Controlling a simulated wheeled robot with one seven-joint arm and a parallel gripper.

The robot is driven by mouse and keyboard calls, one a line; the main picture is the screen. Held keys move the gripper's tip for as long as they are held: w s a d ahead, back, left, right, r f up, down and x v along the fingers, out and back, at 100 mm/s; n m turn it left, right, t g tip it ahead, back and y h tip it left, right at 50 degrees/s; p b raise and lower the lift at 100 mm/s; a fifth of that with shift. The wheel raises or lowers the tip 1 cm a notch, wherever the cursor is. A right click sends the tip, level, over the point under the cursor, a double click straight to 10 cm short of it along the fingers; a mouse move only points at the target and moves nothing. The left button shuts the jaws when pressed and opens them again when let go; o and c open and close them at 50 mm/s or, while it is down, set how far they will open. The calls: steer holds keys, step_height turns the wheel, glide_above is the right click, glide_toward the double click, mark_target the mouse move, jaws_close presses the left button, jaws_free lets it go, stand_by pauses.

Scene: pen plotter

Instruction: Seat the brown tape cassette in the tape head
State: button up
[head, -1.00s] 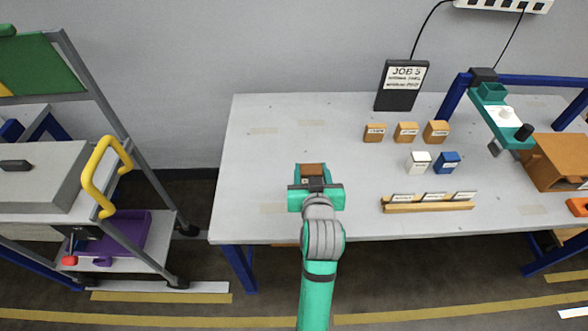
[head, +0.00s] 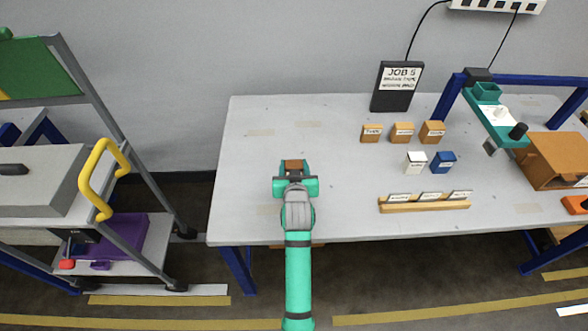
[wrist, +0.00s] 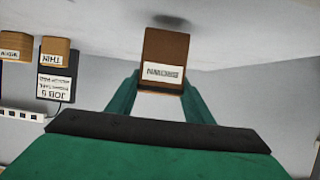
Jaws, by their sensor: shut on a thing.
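My gripper (head: 296,176) is over the left part of the table, its fingers pointing toward the wall. It is shut on the brown tape cassette (wrist: 165,60), a dark brown block whose white label shows upside down in the wrist view. In the head view the cassette (head: 294,165) shows just beyond the fingers, partly hidden by my gripper. A teal arm (head: 502,128) with a white plate and a black knob hangs from a blue frame at the right, well apart from my gripper. I cannot tell which part of it is the tape head.
Several orange-brown blocks (head: 402,133), a white block (head: 416,162) and a blue block (head: 443,162) stand mid-table. A wooden rack (head: 424,206) lies in front. A black job sign (head: 397,86) stands behind. A brown box (head: 552,160) is at right. The table's left part is clear.

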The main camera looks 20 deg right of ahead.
steer(key=shift+f, duration=0.8)
steer(key=shift+f, duration=0.2)
steer(key=o, duration=1.1)
steer(key=shift+r, duration=0.1)
steer(key=shift+s+r, duration=0.15)
steer(key=shift+s, duration=0.05)
steer(key=v, duration=1.1)
steer(key=shift+s+a, duration=0.15)
steer(key=shift+s, duration=0.15)
